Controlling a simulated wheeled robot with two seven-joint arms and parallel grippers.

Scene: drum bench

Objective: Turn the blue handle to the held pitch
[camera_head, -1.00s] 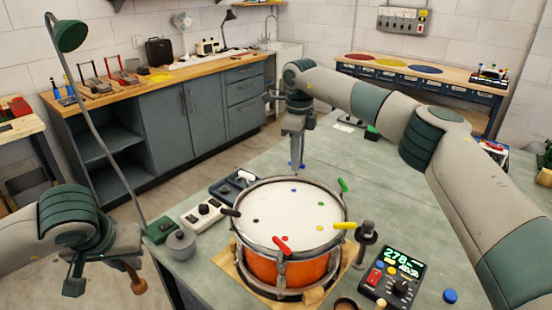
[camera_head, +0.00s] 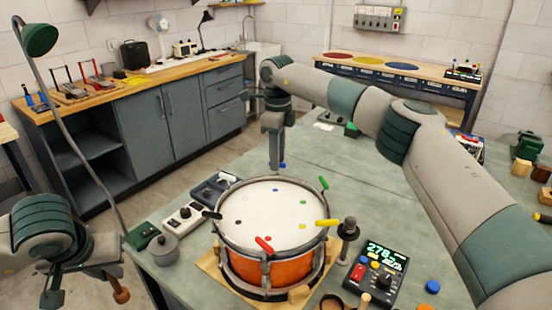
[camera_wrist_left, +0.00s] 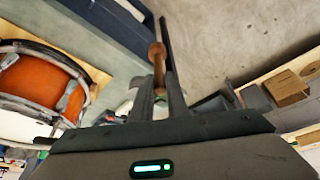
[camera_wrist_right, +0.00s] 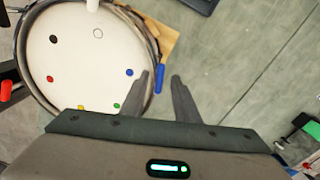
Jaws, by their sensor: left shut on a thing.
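The orange drum (camera_head: 285,270) with a white head stands on the bench. The blue handle (camera_head: 282,165) is at its back rim, mostly hidden by my right gripper (camera_head: 276,166). In the right wrist view the blue handle (camera_wrist_right: 160,78) shows close by the left finger, within the gap between the fingers. My right gripper (camera_wrist_right: 160,82) is open, and I cannot tell if it touches the handle. My left gripper (camera_wrist_left: 160,92) is shut on a brown wooden mallet (camera_wrist_left: 158,55), held off the bench to the left of the drum. The meter (camera_head: 375,272) has green digits reading about 278.
Red (camera_head: 264,245), yellow (camera_head: 327,223), green (camera_head: 323,182) and black (camera_head: 211,214) handles stick out around the drum rim. A grey pot (camera_head: 164,249) and a white box (camera_head: 184,218) stand left of it. The bench behind and right of the drum is largely clear.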

